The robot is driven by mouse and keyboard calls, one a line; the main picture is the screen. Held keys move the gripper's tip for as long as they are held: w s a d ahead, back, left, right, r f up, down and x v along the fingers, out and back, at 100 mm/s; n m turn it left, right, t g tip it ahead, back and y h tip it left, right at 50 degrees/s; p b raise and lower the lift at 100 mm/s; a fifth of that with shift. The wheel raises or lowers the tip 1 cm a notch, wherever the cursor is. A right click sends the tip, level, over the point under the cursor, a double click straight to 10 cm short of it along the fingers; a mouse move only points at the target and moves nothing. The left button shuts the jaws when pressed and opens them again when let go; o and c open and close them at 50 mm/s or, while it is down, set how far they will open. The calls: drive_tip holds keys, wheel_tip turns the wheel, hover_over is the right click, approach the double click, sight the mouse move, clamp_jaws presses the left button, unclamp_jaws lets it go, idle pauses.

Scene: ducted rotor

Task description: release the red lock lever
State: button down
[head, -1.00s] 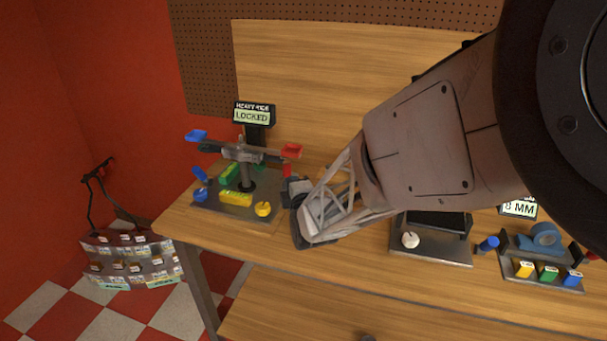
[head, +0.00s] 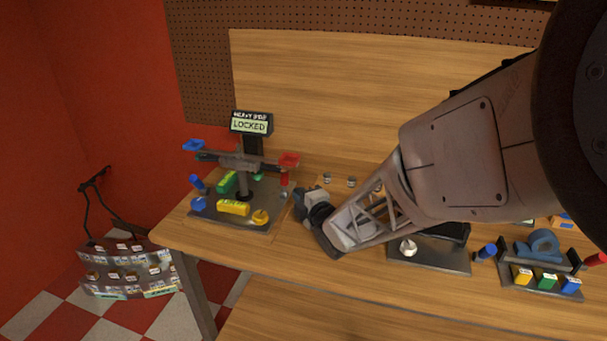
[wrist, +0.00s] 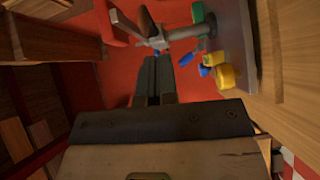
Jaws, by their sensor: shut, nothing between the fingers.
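The balance device stands on a grey base plate (head: 222,214) at the left of the bench. Its beam carries a blue pan (head: 193,145) on the left and a red pan (head: 289,160) on the right. A small red upright piece (head: 284,179), possibly the lock lever, shows below the red pan. The display (head: 251,123) reads LOCKED. My gripper (head: 300,198) is just right of the plate, with no visible contact. In the wrist view its dark fingers (wrist: 156,68) are shut and empty, pointing toward the device's post and beam. A red part (wrist: 111,22) lies left of the fingertips.
A yellow block (head: 233,208), a green block (head: 227,182) and a yellow knob (head: 260,217) crowd the plate. A second fixture (head: 425,257) with a white knob lies under my forearm. A blue roll fixture (head: 540,250) stands further right. The front bench edge is clear.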

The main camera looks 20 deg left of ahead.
drive_tip(key=shift+s+d+f+n+g+y, duration=0.2)
drive_tip(key=shift+d+f+n+g+y, duration=0.1)
drive_tip(key=shift+d+g, duration=0.35)
drive_tip(key=shift+s+d+f+n+g+y, duration=0.2)
drive_tip(key=shift+d+f+n+g+y, duration=0.1)
drive_tip(key=shift+d+g, duration=0.3)
drive_tip(key=shift+a, duration=0.15)
drive_tip(key=w+d+x, duration=0.1)
drive_tip(key=w+x, duration=0.1)
drive_tip(key=x, duration=1)
drive_tip(key=shift+w+f, duration=0.15)
drive_tip(key=shift+w, duration=0.25)
drive_tip(key=shift+w+r, duration=0.1)
drive_tip(key=shift+w, duration=0.65)
drive_tip(key=shift+w+r, duration=0.15)
drive_tip(key=shift+w, duration=0.6)
drive_tip(key=shift+d, duration=0.15)
drive_tip(key=v, duration=0.7)
drive_tip(key=shift+s+d, duration=0.3)
